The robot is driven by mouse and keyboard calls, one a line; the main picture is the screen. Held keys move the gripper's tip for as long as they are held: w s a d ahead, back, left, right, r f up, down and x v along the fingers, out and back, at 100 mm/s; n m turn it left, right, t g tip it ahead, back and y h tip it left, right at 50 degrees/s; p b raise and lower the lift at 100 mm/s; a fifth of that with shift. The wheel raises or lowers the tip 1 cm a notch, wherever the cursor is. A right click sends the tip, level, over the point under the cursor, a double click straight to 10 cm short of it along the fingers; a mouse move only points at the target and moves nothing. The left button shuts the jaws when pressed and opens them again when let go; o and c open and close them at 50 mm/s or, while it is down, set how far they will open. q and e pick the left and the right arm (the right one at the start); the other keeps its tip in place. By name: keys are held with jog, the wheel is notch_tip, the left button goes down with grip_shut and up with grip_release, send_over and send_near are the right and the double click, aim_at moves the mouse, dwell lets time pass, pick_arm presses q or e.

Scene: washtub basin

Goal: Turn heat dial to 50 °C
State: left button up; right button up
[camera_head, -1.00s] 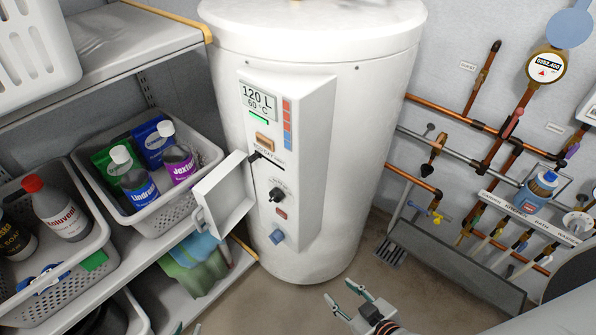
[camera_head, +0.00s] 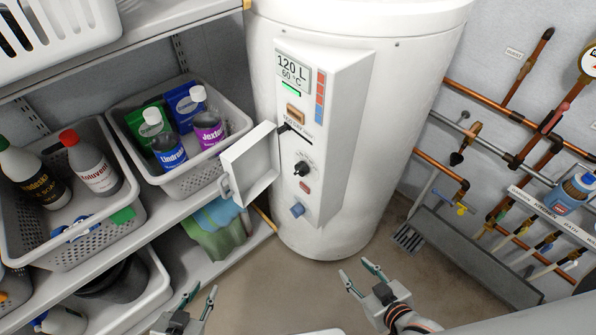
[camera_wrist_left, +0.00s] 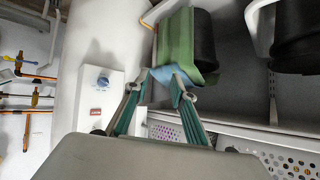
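The heat dial is a black knob (camera_head: 301,169) on the white control panel (camera_head: 345,110) of the boiler in the head view. The panel's display (camera_head: 293,70) reads 120 L and 60 °C. A small white cover (camera_head: 250,165) stands swung open to the left of the knob. My left gripper (camera_head: 203,297) is open and empty, low in the head view, below and left of the panel. The left wrist view shows its open fingers (camera_wrist_left: 160,82) with the panel's blue knob (camera_wrist_left: 103,82) beyond. My right gripper (camera_head: 362,278) is open and empty, below and right of the panel.
A shelf unit on the left holds baskets (camera_head: 60,250) of bottles. A green cloth (camera_head: 215,228) hangs by the lower shelf near the cover. Copper pipes (camera_head: 440,170) and a grey trough (camera_head: 470,262) lie to the right. The floor before the boiler is clear.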

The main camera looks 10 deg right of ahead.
pick_arm(q)
jog(key=o, duration=0.5)
jog(key=shift+c, duration=0.2)
jog(key=m+h+b, duration=0.1)
jog(key=m+h, duration=1)
jog(key=m, duration=2.2)
send_near(300, 170)
notch_tip(300, 170, down, 2)
jog(key=w+d, duration=0.1)
jog(key=w+d+t, duration=0.1)
jog(key=w+d, duration=0.4)
jog(key=d, duration=0.1)
jog(key=shift+f, duration=0.25)
jog(key=c, duration=1.1)
